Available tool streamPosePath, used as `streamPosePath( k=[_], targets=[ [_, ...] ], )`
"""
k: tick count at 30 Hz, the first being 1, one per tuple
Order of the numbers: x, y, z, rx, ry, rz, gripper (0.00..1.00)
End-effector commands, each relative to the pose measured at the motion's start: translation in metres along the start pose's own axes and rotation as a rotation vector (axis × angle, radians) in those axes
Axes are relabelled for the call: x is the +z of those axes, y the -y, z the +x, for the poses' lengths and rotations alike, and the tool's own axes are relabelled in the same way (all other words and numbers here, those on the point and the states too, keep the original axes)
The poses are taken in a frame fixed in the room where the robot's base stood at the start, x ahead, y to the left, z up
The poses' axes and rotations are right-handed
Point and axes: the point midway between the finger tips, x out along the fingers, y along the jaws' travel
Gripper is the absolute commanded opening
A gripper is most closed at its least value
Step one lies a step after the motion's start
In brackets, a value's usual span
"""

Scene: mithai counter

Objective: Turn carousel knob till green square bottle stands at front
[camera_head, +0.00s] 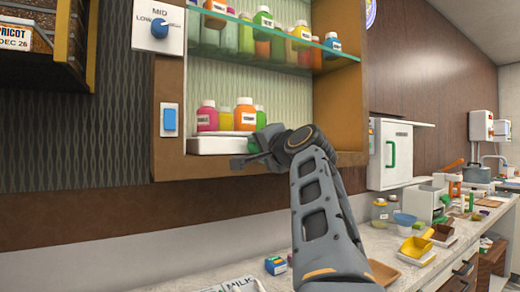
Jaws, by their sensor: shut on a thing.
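The carousel (212,145) is a low white base on the lower cabinet shelf. An orange bottle (245,116) with a white cap and label stands at its front. A pink-red bottle (207,117) stands to the left, and a yellow-green bottle (226,120) shows between them. A green bottle (260,118) is partly hidden behind the orange one; its shape is hard to tell. My gripper (242,158) is at the carousel's front right, shut on the knob, which its fingers and wrist mostly hide. A small green patch (252,146) shows beside the fingers.
A glass shelf (270,58) with several coloured bottles is above the carousel. The cabinet's left post carries a blue switch (169,119) and a MID/LOW dial (159,28). The counter (190,268) below holds a small blue box (275,265) and, at right, scoops and jars.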

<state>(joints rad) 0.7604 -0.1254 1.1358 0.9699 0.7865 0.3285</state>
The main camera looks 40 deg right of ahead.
Motion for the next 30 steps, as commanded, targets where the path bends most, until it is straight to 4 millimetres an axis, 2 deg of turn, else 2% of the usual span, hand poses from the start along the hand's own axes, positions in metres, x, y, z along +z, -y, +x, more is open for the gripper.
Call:
streamPosePath(
  k=[11,12,19,26,30],
  targets=[
    [0.0001,-0.0006,0.0003,0.001,0.001,-0.002,0.2],
    [0.0001,-0.0006,0.0003,0.001,0.001,-0.002,0.45],
    [0.0001,-0.0003,0.0002,0.0,0.001,-0.002,0.67],
    [0.0001,0.0,-0.0002,0.0,0.0,-0.002,0.69],
    [0.0,-0.0003,-0.0073,0.0,-0.001,-0.002,0.69]
  ],
)
